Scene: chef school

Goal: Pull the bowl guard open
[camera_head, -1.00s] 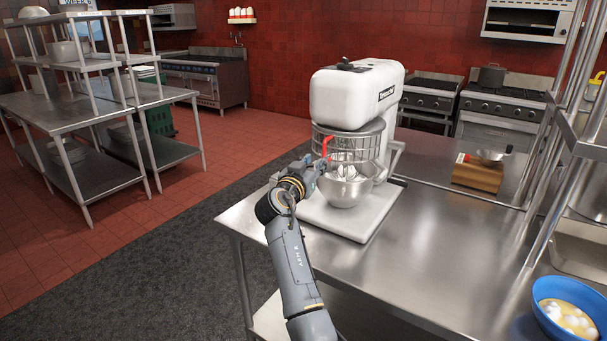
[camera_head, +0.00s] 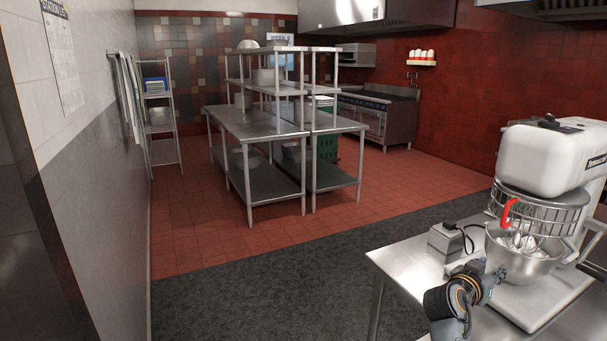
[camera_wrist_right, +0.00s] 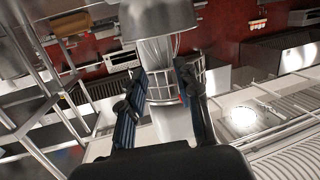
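The white stand mixer (camera_head: 545,160) stands on the steel counter at the right of the head view. Its wire bowl guard (camera_head: 555,219) rings the space above the steel bowl (camera_head: 520,262). A red handle (camera_head: 508,210) stands at the guard's front left. My right gripper (camera_head: 492,278) is in front of and left of the bowl, below the handle. In the right wrist view, which looks upside down, my right gripper (camera_wrist_right: 160,70) is open, with the guard (camera_wrist_right: 163,92) behind its fingers. A bit of red shows beside the right-hand finger. My left gripper is not in view.
A small grey box (camera_head: 446,237) with a black cord sits on the counter (camera_head: 400,262) left of the mixer. Steel shelving tables (camera_head: 252,125) stand across the aisle. The dark floor mat (camera_head: 260,295) left of the counter is clear.

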